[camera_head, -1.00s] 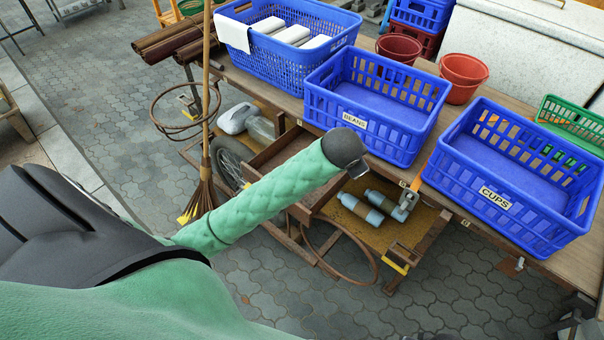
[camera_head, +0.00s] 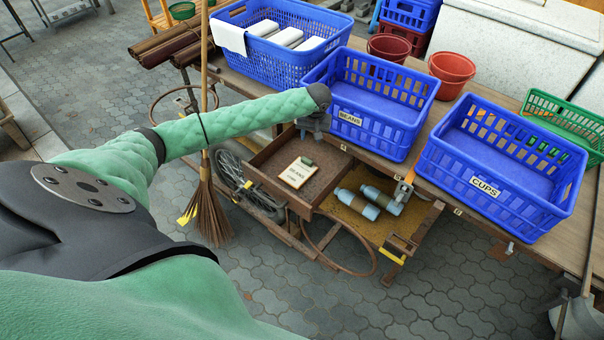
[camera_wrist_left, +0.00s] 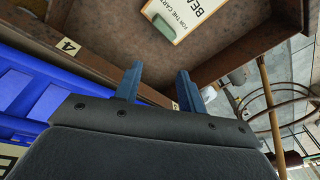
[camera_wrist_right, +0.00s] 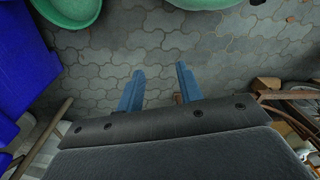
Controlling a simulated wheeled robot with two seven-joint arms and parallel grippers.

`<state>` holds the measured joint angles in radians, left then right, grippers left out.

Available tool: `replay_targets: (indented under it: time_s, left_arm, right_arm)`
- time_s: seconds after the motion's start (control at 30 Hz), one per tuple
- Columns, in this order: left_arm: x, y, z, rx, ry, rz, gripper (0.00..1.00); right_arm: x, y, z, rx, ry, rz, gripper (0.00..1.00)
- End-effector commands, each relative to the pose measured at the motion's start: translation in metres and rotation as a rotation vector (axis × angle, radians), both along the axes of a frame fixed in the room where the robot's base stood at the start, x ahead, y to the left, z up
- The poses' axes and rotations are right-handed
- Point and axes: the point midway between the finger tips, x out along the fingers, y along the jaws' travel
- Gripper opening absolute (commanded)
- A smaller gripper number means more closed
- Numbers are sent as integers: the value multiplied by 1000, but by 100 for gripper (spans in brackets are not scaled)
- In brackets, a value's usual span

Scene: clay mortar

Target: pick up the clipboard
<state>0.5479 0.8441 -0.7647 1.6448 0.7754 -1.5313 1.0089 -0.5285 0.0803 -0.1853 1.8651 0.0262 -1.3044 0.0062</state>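The clipboard (camera_head: 297,173), a small board with a pale sheet and a green clip, lies flat in the open wooden drawer (camera_head: 262,188) under the cart's top. In the left wrist view, part of the clipboard (camera_wrist_left: 190,14) shows at the top edge, its clip toward the gripper. My right gripper (camera_wrist_right: 159,75) is also open and empty, over paving.
The blue beans crate (camera_head: 372,97) and cups crate (camera_head: 510,164) stand on the cart top (camera_head: 461,110) near the drawer. A broom (camera_head: 207,213) stands left of the drawer.

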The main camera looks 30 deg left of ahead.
Motion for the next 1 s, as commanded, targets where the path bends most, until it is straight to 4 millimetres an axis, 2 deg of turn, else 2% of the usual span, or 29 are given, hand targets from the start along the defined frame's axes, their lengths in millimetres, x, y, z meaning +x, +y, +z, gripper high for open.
replay_targets:
  time_s: [0.03,0.1,0.2,0.5,0.77,1.0]
  left_arm:
    - [-3,3,-12,-29,18,96,40]
    - [-6,6,-23,-69,36,242,40]
    - [-9,8,-31,-120,51,446,40]
    - [-11,-2,-33,-193,36,907,40]
    - [-11,-2,-37,-196,24,1029,40]
    - [-11,-1,-58,-195,23,1029,40]
  right_arm:
    - [-3,-1,-9,-1,0,-1,36]
    - [-4,-1,-18,0,-8,-2,36]
    - [-4,-1,-26,2,-27,-4,36]
    - [8,1,-27,14,-95,-10,36]
    - [7,0,-30,14,-95,-11,36]
    - [0,-4,-49,10,-94,-11,36]
